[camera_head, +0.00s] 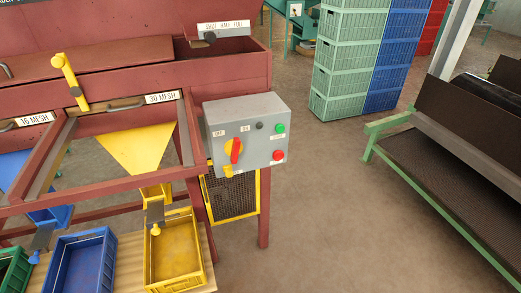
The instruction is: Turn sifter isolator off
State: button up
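The isolator (235,150) is a red handle on a round yellow plate, on the front of a grey control box (256,163). The box is fixed to the right end of the red sifter frame. The red handle stands nearly upright, its top leaning slightly right. A label that seems to read OFF is at its upper left, and one that seems to read ON at its upper right. A small yellow tab (228,171) hangs below the plate. My gripper is not in view.
The box also carries a green button (280,128), a red button (278,155) and a dark round fitting (259,125). A yellow crate (205,273) stands below. Stacked green crates (345,60) are behind. A green-framed conveyor (440,175) is right. Floor between is clear.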

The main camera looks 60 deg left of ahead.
aim_at(233, 148)
jog(key=u, duration=0.05)
jog(key=k, duration=0.5)
jog(key=u, duration=1)
jog(key=i, duration=0.45)
jog(key=z, duration=0.05)
